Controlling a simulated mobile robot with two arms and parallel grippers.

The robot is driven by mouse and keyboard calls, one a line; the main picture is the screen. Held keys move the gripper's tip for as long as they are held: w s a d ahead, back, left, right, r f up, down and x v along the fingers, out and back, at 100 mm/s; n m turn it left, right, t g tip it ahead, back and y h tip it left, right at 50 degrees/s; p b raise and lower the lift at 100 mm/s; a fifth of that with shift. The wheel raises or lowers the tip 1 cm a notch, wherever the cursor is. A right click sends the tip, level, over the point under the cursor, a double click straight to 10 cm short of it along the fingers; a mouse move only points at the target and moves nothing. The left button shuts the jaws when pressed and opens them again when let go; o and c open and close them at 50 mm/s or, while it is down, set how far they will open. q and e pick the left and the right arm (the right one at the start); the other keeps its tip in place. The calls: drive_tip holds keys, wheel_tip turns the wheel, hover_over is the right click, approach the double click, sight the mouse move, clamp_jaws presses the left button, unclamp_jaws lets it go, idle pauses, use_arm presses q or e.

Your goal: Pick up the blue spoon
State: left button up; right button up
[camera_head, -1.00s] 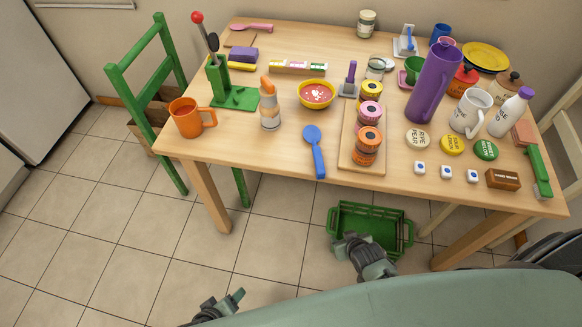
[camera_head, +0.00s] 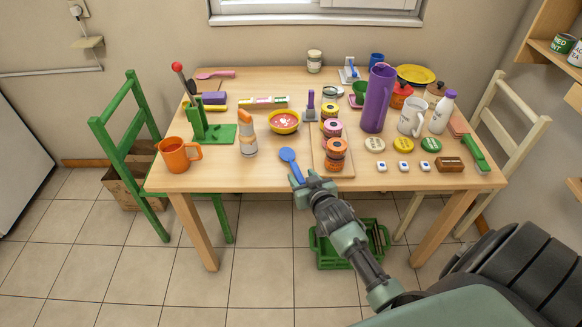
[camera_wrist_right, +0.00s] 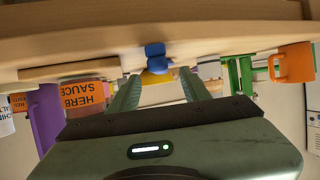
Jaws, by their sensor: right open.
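The blue spoon (camera_head: 288,156) lies on the wooden table (camera_head: 220,180) near its front edge, with its bowl pointing away from me and its handle toward the edge. My right gripper (camera_head: 304,178) is at the table's front edge, by the handle end. It is open and empty. In the right wrist view, which is upside down, the blue spoon (camera_wrist_right: 155,56) shows ahead, in line with the gap between the two green fingers of the right gripper (camera_wrist_right: 158,84). The gripper partly hides the handle in the head view. My left gripper is not in view.
A soup bowl (camera_head: 284,121) stands behind. A green crate (camera_head: 335,260) is on the floor below.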

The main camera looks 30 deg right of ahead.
sight(299, 174)
drive_tip(key=x, duration=0.6)
drive_tip(key=shift+s+a+f, duration=0.1)
drive_tip(key=shift+f, duration=0.05)
drive_tip(key=shift+c, duration=0.4)
clamp_jaws()
